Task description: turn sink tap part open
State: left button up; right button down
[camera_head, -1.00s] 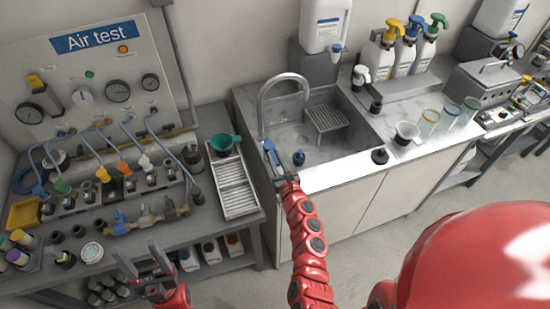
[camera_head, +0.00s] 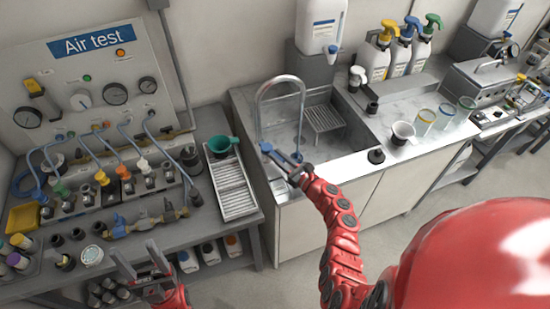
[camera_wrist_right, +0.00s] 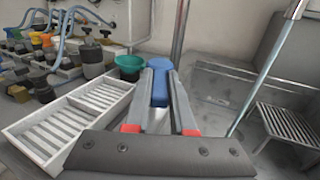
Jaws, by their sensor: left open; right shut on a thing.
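The sink tap is a tall grey arched spout (camera_head: 279,82) at the left end of the steel sink (camera_head: 340,152). Its blue lever (camera_head: 266,147) is near the foot of the spout and also shows in the right wrist view (camera_wrist_right: 160,84). My right gripper (camera_head: 277,155) is at this lever, with its two fingers shut on the lever's sides. The fingers hide part of the lever. A second blue knob is not visible now behind my right gripper. My left gripper (camera_head: 141,268) is open and empty, low at the left, in front of the bench.
A white slatted tray (camera_head: 234,187) and a green cup (camera_head: 222,145) lie left of the sink. A grey rack (camera_head: 324,118) sits in the basin. Pump bottles (camera_head: 376,60) and cups (camera_head: 403,132) stand to the right. The air test bench (camera_head: 150,235) fills the left.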

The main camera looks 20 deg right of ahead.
jog(key=shift+w+d+f+n+g+y+b, duration=0.15)
jog(key=shift+d+n+g+y+b, duration=0.2)
jog(key=shift+y, duration=0.2)
jog(key=shift+w+d+n+g+y+b, duration=0.1)
jog(key=shift+d+n+g+y+b, duration=0.15)
jog(key=shift+n+y, duration=0.25)
jog(key=shift+w+d+n+g+y+b, duration=0.15)
jog(key=shift+w+n+g+y+b, duration=0.05)
jog(key=shift+n+g+y+b, duration=0.55)
jog(key=shift+w+d+n+g+y+b, duration=0.15)
jog(key=shift+n+g+y+b, duration=0.45)
jog(key=shift+y, duration=0.3)
jog(key=c, duration=0.8)
grip_release()
jog(key=shift+o, duration=0.2)
jog(key=b+v, duration=0.2)
jog(key=v, duration=1.5)
jog(key=shift+s+d, duration=0.1)
